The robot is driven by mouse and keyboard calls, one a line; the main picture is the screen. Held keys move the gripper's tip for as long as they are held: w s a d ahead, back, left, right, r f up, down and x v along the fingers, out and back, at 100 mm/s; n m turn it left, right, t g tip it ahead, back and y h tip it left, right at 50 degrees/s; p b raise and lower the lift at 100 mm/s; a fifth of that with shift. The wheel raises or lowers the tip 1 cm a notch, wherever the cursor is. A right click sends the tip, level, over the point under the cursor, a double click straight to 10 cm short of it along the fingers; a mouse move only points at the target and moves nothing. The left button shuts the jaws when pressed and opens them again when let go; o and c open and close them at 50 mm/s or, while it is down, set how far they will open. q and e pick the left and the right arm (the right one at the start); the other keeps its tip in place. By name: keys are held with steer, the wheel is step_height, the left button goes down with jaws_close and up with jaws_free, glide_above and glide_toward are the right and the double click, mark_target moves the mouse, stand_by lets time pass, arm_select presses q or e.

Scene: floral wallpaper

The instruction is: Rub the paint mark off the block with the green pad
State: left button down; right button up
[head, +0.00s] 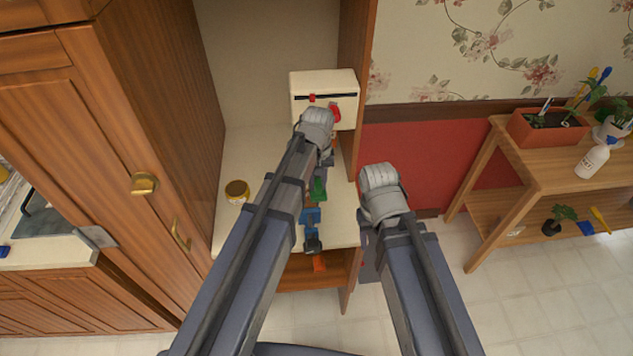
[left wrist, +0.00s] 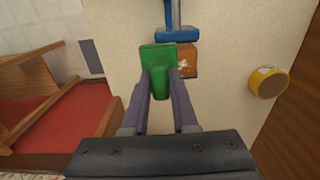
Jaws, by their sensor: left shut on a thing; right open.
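The green pad (left wrist: 158,56) has a block-like handle, and my left gripper (left wrist: 160,88) is shut on that handle. The pad also shows in the head view (head: 318,190), below the left wrist. An orange-brown block (left wrist: 187,56) with a whitish mark on its face sits right beside the pad in the left wrist view. The pad's edge overlaps the block there; I cannot tell whether they touch. In the head view the block is mostly hidden by my left arm. My right gripper (head: 368,255) is open and empty, partly hidden behind its arm, right of the shelf.
A blue tool (left wrist: 177,34) lies just beyond the block on the pale shelf. A yellow jar (head: 237,191) stands at the shelf's left. A white box with red parts (head: 324,82) is at the back. Wooden walls flank the shelf. A plant bench (head: 540,165) is far right.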

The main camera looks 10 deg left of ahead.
arm_select(q)
steer(key=shift+s+a+f, duration=0.1)
steer(key=shift+s+a, duration=0.15)
steer(key=shift+a, duration=0.5)
steer(key=shift+s+a, duration=0.25)
steer(key=shift+a, duration=0.45)
steer(key=a, duration=0.3)
steer(key=shift+s, duration=0.4)
step_height(320, 180, up, 6)
steer(key=p, duration=0.6)
step_height(320, 180, up, 3)
steer(key=p, duration=0.3)
